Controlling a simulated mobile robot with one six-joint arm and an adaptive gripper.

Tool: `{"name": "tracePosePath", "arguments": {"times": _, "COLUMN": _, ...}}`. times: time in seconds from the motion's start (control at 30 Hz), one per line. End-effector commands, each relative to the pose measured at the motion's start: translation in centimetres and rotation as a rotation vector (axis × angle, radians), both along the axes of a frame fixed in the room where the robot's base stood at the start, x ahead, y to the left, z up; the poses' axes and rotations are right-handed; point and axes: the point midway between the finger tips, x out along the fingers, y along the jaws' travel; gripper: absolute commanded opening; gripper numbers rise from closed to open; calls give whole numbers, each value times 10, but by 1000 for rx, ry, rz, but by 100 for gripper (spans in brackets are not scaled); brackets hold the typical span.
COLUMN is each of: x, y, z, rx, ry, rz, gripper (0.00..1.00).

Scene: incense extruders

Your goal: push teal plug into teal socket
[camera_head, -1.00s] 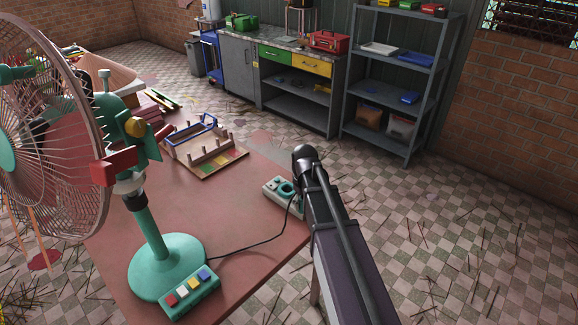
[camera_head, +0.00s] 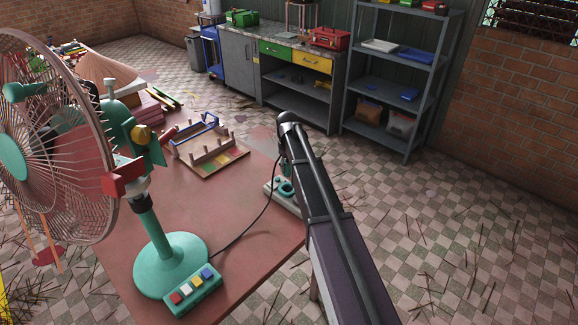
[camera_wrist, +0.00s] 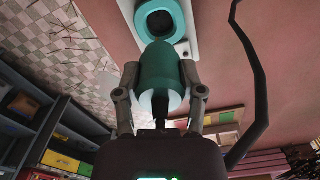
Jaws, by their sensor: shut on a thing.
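The teal plug (camera_wrist: 160,72) is between the two fingers of my gripper (camera_wrist: 160,90) in the wrist view, with its black cord trailing off to the right. My gripper is shut on it. The teal socket (camera_wrist: 161,20) is a round ring on a pale block just beyond the plug's end. The plug's front edge overlaps the near rim of the ring in this view, and I cannot tell whether they touch. In the head view the socket (camera_head: 286,188) sits at the right edge of the table, partly hidden by my arm. The plug appears held above it.
A teal fan (camera_head: 170,262) with a wire cage and colored buttons stands on the red table (camera_head: 205,205) at the left. The black cord (camera_head: 258,217) runs from it. A wooden rack (camera_head: 208,160) stands at the table's back. Shelves (camera_head: 395,85) stand behind.

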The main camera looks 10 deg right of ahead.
Motion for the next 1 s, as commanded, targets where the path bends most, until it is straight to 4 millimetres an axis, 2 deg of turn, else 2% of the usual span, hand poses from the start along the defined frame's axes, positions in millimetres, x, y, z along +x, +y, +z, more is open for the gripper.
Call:
{"name": "tracePosePath", "arguments": {"times": 0.37, "x": 0, "y": -1, "z": -6, "rx": 0, "ry": 0, "rz": -1, "gripper": 4}}
{"name": "tracePosePath", "arguments": {"times": 1.0, "x": 0, "y": -1, "z": -47, "rx": 0, "ry": 0, "rz": -2, "gripper": 4}}
